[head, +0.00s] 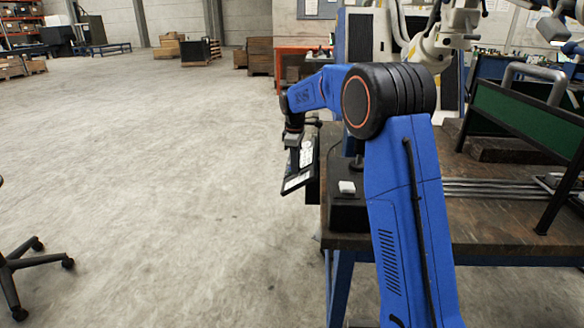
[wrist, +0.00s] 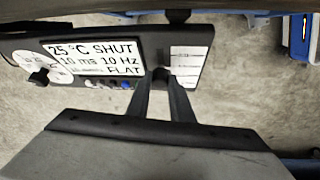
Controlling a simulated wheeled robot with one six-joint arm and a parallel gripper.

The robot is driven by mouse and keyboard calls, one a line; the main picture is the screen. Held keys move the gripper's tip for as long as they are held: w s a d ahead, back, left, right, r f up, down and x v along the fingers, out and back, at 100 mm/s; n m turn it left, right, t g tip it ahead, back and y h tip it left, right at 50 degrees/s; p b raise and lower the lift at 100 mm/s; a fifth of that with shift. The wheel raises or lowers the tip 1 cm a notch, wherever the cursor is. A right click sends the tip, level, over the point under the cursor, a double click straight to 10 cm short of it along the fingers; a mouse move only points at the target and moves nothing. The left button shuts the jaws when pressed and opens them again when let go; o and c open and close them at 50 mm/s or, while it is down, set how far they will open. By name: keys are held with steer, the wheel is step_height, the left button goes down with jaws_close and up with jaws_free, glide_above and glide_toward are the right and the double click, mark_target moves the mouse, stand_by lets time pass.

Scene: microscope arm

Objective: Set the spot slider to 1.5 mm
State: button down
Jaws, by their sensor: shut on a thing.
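The control panel (wrist: 151,42) is a dark tilted plate, with its display (wrist: 95,62) reading 25 °C, SHUT, 10 ms, 10 Hz and FLAT. The spot slider's white scale (wrist: 188,54) with thin marks is at its right end in the wrist view. The scale's numbers are too small to read. My gripper (wrist: 163,78) is shut on the slider knob beside this scale, and its fingers hide most of the knob. In the head view the panel (head: 301,168) hangs at the table's left side, with my gripper (head: 293,138) over its upper part.
A round dial (wrist: 38,76) is at the panel's left end, and small buttons (wrist: 124,85) lie below the display. The workbench (head: 480,218) carries a dark box with a white button (head: 347,187) near the panel. Open concrete floor (head: 150,180) lies to the left.

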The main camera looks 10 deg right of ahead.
steer(key=c, duration=1.6)
jaws_free()
steer(key=shift+o, duration=0.2)
step_height(320, 180, up, 17)
steer(key=s, duration=0.1)
steer(key=shift+s+a, duration=0.4)
steer(key=shift+a, duration=0.05)
steer(key=shift+r, duration=0.1)
